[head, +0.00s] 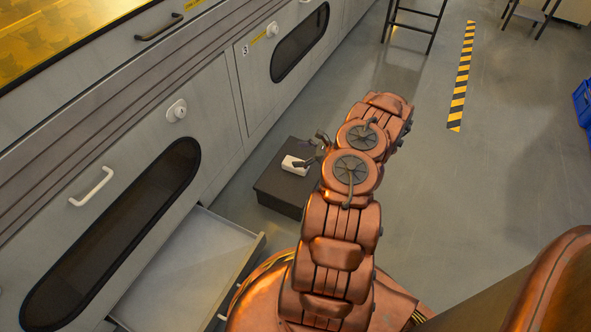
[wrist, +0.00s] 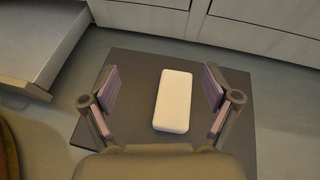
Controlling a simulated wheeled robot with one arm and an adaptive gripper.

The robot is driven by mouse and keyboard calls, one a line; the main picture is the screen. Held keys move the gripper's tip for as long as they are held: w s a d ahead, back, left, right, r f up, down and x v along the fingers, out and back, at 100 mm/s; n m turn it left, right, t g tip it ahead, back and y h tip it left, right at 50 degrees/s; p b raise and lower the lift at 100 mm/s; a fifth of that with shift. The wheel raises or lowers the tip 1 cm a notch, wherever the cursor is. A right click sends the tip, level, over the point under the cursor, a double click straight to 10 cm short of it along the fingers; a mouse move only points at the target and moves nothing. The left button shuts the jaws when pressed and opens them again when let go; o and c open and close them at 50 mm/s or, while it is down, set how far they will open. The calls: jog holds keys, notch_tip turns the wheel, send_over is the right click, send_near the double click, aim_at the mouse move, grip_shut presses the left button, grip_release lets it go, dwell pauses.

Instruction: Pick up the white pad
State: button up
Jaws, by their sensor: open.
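The white pad (wrist: 173,100) is a small rounded rectangular block lying flat on a dark box-like stand (wrist: 136,65). In the head view the pad (head: 296,163) shows on top of the low dark stand (head: 279,187), beside the grey cabinet. My gripper (wrist: 161,92) is open, with one finger on each side of the pad in the wrist view and a visible gap on both sides. In the head view my gripper (head: 316,150) is above the stand at the pad and partly hidden by my arm.
An open drawer (head: 190,270) juts from the cabinet (head: 215,110) left of the stand; it also shows at upper left in the wrist view (wrist: 35,45). Floor to the right is clear around a yellow-black strip (head: 461,75). A blue crate (head: 583,103) is at the right edge.

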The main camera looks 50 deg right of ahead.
aim_at(286, 165)
jog(key=s+d+f, duration=0.1)
jog(key=f, duration=0.1)
jog(key=s+d+f+m+h, duration=0.1)
jog(key=f, duration=0.1)
jog(key=s+d+f+m+b, duration=0.1)
jog(key=s+d+f, duration=0.1)
jog(key=shift+s+f+t+h, duration=0.1)
jog(key=shift+f+t+h, duration=0.2)
jog(key=shift+h, duration=0.1)
jog(key=shift+f+m, duration=0.2)
jog(key=shift+m, duration=0.1)
jog(key=shift+b+x, duration=1.7)
jog(key=shift+x, duration=1.5)
jog(key=shift+w+a+f, duration=0.1)
jog(key=shift+w+a, duration=0.2)
jog(key=shift+w, duration=0.2)
jog(key=c, duration=1.2)
